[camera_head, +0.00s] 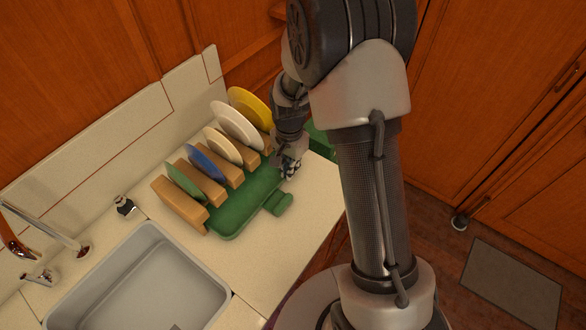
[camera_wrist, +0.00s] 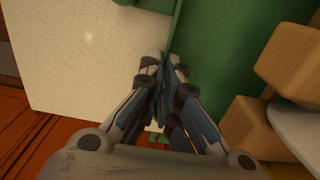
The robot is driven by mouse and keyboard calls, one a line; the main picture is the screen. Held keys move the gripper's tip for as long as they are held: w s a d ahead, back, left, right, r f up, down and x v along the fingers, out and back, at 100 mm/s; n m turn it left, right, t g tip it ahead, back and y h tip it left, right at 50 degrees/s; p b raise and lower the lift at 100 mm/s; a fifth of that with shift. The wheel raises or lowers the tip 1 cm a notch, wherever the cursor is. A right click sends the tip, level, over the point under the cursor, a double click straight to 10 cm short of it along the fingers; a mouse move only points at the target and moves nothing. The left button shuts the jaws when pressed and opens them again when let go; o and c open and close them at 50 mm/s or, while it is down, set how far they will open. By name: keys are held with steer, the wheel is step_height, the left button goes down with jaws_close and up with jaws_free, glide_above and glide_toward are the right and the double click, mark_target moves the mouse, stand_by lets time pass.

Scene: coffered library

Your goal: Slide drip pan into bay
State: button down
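The drip pan (camera_head: 235,208) is a flat green tray with a tab (camera_head: 283,203) on its front side. It lies on the pale counter along the front of a wooden plate rack (camera_head: 181,206). In the wrist view the pan (camera_wrist: 222,50) fills the upper right, with its raised rim running to my fingertips. My gripper (camera_head: 289,168) is low at the pan's far right end. In the wrist view my gripper (camera_wrist: 164,68) has its fingers close together, with the thin rim between the tips. The bay is not clearly visible; the rack hides the space beneath it.
The rack holds several upright plates, including a blue plate (camera_head: 206,163) and a yellow plate (camera_head: 251,107). A sink (camera_head: 140,285) with a faucet (camera_head: 42,222) lies at lower left. Another green object (camera_head: 321,142) shows behind my arm. Counter (camera_head: 300,225) in front of the pan is clear.

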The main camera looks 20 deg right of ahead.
steer(key=c, duration=2.3)
jaws_free()
steer(key=o, duration=0.6)
step_height(320, 180, up, 12)
